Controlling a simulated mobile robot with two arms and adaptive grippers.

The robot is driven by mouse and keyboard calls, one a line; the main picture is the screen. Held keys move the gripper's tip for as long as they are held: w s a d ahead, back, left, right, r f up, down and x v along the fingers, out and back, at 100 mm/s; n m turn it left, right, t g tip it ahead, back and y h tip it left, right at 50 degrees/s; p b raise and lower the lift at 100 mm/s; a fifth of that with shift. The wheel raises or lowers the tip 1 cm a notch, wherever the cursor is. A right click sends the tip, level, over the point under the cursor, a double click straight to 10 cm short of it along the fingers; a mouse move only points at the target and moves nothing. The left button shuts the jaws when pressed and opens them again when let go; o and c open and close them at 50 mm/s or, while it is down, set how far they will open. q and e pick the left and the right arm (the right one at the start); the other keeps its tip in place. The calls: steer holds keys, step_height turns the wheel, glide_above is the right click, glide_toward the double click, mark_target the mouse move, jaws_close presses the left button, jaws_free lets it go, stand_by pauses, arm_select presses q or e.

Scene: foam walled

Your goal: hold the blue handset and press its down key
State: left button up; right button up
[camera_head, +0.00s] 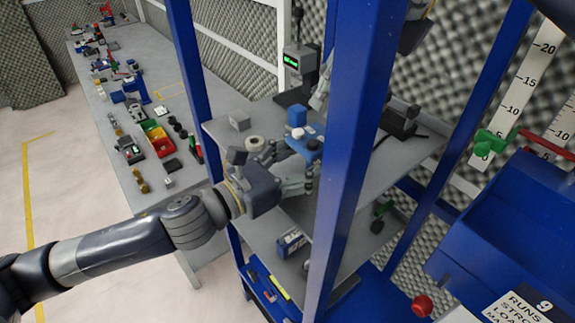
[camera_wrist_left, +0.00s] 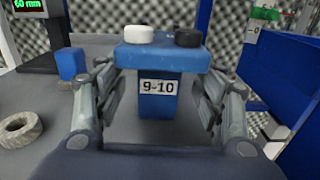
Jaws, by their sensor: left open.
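The blue handset (camera_wrist_left: 160,56) stands on the grey shelf with a wide top and a narrower front labelled 9-10. A white key (camera_wrist_left: 138,31) and a black key (camera_wrist_left: 188,37) sit on its top; no down mark is legible. It also shows in the head view (camera_head: 303,151). My left gripper (camera_head: 288,168) is open, with its fingers either side of the handset; in the left wrist view (camera_wrist_left: 160,105) gaps show between the fingers and its sides.
A small blue block (camera_head: 297,115) and a pale ring (camera_head: 254,143) stand near the handset on the grey shelf (camera_head: 222,128). A blue upright post (camera_head: 349,130) crosses in front. A display unit (camera_head: 300,62) stands behind. A cluttered bench is at left.

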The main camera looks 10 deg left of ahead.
arm_select(q)
steer(key=shift+x, duration=1.4)
steer(key=c, duration=0.8)
arm_select(e)
jaws_close()
